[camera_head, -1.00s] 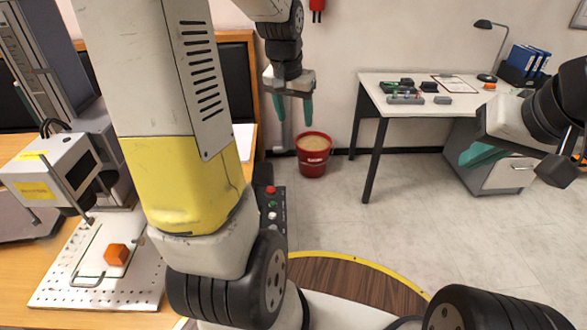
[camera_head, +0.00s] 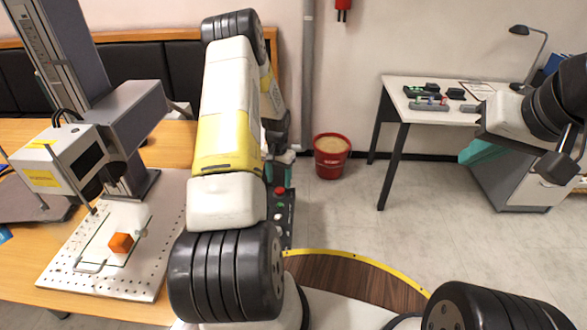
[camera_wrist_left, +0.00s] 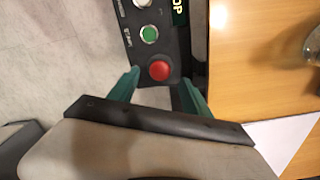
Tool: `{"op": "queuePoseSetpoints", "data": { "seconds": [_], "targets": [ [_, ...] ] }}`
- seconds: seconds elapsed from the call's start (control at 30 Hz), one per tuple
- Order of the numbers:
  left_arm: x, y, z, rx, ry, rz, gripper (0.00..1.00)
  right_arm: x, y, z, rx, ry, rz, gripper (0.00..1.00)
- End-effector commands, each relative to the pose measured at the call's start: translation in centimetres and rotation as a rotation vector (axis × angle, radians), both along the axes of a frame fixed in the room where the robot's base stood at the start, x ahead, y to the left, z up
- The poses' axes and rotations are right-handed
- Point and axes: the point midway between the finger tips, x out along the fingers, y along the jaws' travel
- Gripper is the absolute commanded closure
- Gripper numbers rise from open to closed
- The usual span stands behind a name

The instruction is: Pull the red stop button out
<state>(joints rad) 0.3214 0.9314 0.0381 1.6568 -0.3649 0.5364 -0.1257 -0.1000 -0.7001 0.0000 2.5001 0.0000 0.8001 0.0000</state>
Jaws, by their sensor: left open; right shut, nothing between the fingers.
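The red stop button (camera_head: 279,190) sits at the far end of a dark control box (camera_head: 288,232) at the table's right edge. In the left wrist view the red button (camera_wrist_left: 159,70) is round and lies just ahead of and between the fingertips. My left gripper (camera_wrist_left: 160,85) is open with its green fingers apart and nothing held. In the head view my left gripper (camera_head: 280,158) is partly hidden behind my arm, near the button. I cannot tell whether the fingers touch it. My right gripper (camera_head: 478,152) is shut at the right, far from the box.
A green button (camera_wrist_left: 149,34) is beside the red one. A red bucket (camera_head: 331,160) is on the floor. A white desk (camera_head: 430,115) stands at the back right.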

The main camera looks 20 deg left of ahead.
Motion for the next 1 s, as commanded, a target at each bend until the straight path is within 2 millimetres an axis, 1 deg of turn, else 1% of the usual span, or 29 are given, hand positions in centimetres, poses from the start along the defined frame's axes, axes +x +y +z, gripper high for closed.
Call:
{"op": "queuePoseSetpoints", "data": {
  "seconds": [0.03, 0.1, 0.27, 0.4, 0.6, 0.67, 0.8, 0.9, 1.0],
  "targets": [
    [-0.1, 0.0, -0.9, -0.001, 0.002, 0.0, 0.43, 0.0, 0.0, 0.0, 0.0, 0.0, 0.0, 1.0],
    [0.0, 0.0, -1.9, 0.0, 0.001, 0.0, 0.43, 0.0, 0.0, 0.0, 0.0, 0.0, 0.0, 1.0],
    [0.0, 0.0, -3.5, 0.0, 0.0, 0.001, 0.43, 0.0, 0.0, 0.0, 0.0, 0.0, 0.0, 1.0],
    [0.0, 0.0, -4.0, 0.0, 0.0, 0.0, 0.43, 0.0, 0.0, 0.0, 0.0, 0.0, 0.0, 1.0],
    [0.0, 0.0, -3.9, 0.0, -0.001, 0.0, 0.43, 0.0, 0.0, 0.0, 0.0, 0.0, 0.0, 1.0],
    [0.0, 0.0, -3.9, 0.0, -0.001, 0.0, 0.55, 0.0, 0.0, 0.0, 0.0, 0.0, 0.0, 1.0],
    [0.0, 0.0, -3.9, 0.0, -0.001, 0.0, 0.82, 0.0, 0.0, 0.0, 0.0, 0.0, 0.0, 1.0],
    [0.0, 0.0, -3.9, 0.0, -0.001, 0.0, 1.0, 0.0, 0.0, 0.0, 0.0, 0.0, 0.0, 1.0],
    [0.0, 0.0, -3.9, 0.001, -0.001, 0.0, 1.0, 0.0, 0.0, 0.0, 0.0, 0.0, 0.0, 1.0]
  ]
}}
